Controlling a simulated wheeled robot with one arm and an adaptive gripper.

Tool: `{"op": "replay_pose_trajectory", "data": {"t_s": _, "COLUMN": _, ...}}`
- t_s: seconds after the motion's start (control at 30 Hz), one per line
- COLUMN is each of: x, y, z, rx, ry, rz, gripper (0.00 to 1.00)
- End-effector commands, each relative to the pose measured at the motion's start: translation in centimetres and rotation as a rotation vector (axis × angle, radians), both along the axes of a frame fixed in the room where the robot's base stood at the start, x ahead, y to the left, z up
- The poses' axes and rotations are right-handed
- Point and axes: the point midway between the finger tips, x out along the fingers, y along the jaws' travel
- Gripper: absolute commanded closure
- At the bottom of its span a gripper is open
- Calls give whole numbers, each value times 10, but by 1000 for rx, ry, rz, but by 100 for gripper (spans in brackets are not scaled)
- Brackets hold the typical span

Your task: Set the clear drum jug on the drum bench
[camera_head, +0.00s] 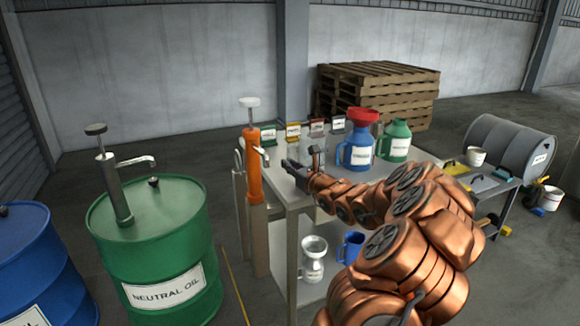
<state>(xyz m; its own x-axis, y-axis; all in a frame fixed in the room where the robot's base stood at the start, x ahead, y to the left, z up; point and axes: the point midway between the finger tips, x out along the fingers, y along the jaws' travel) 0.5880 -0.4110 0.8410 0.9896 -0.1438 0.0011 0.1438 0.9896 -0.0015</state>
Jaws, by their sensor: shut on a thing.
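My gripper (300,166) is at the left part of the drum bench (283,190), a table with a pale grey top and a lower shelf. The clear drum jug (306,147) shows as a pale, see-through shape at the dark fingers, partly hidden by them. My gripper is shut on it. The jug looks upright and over the bench top; I cannot tell whether its base touches the top. My copper-coloured arm comes in from the lower right and hides the bench's front right part.
A blue jug with a red funnel (358,152) and a green jug (397,140) stand right of my gripper. Labelled containers (338,124) line the back. An orange pump (253,165) stands left. A green drum (155,250) and pallets (375,90) are nearby.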

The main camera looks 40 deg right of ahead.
Motion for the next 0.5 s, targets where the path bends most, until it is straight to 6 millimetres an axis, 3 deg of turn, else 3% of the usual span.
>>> {"op": "replay_pose_trajectory", "data": {"t_s": 0.23, "x": 0, "y": 0, "z": -4, "rx": 0, "ry": 0, "rz": 0, "gripper": 100}}
{"op": "replay_pose_trajectory", "data": {"t_s": 0.27, "x": 0, "y": 0, "z": -3, "rx": 0, "ry": 0, "rz": 0, "gripper": 89}}
{"op": "replay_pose_trajectory", "data": {"t_s": 0.5, "x": 0, "y": 0, "z": -3, "rx": 0, "ry": 1, "rz": 0, "gripper": 65}}
